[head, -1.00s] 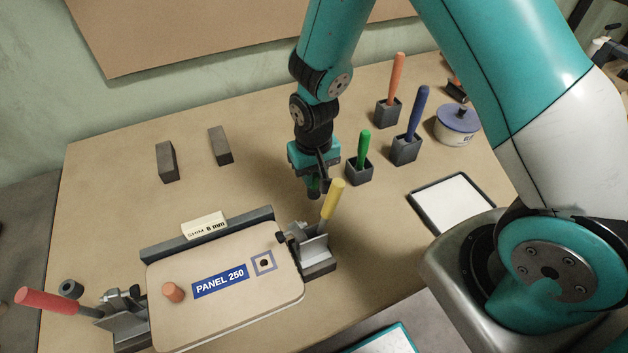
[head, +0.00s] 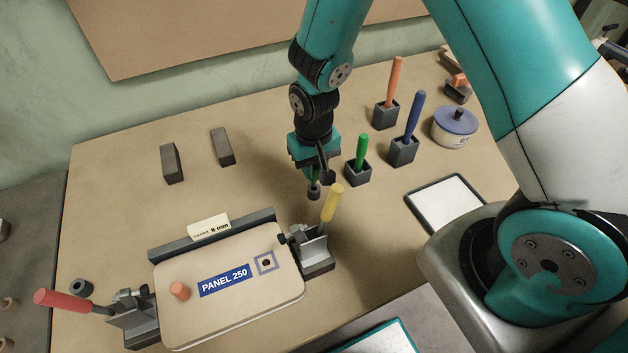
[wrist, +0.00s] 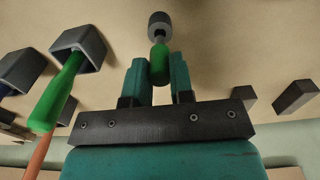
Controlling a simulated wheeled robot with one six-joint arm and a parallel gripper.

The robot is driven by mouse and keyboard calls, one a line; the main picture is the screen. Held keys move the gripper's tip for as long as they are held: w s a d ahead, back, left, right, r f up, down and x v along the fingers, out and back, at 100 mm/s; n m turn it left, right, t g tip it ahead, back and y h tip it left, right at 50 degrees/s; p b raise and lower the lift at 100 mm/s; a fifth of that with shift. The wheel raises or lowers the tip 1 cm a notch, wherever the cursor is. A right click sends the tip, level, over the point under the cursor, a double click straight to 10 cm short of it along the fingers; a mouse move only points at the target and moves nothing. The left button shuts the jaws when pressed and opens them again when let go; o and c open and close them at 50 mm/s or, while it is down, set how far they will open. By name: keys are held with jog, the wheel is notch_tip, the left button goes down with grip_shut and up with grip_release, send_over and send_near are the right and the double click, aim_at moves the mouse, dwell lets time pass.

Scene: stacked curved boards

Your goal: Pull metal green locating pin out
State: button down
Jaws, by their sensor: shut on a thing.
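My gripper (head: 314,179) is shut on a small green pin, above the table behind the panel's right end. In the wrist view the green pin (wrist: 158,64) is between the two teal fingers of my gripper (wrist: 160,66). A grey round collar or cylinder (wrist: 159,25) is at the pin's far end; it also shows below the fingers in the head view (head: 313,192). I cannot tell whether it touches the table. The panel (head: 220,312) marked PANEL 250 lies flat, with an open dark hole in a square mark and an orange peg (head: 180,290) standing on it.
Clamps with a yellow handle (head: 332,203) and a red handle (head: 62,300) flank the panel. A green-handled tool (head: 363,150) stands in a holder close right of my gripper, with blue and orange ones beyond. Two dark blocks lie left; the table between is clear.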

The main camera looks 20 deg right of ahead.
jog(key=shift+r, duration=0.2)
jog(key=shift+r+p, duration=1.65)
jog(key=shift+r, duration=0.35)
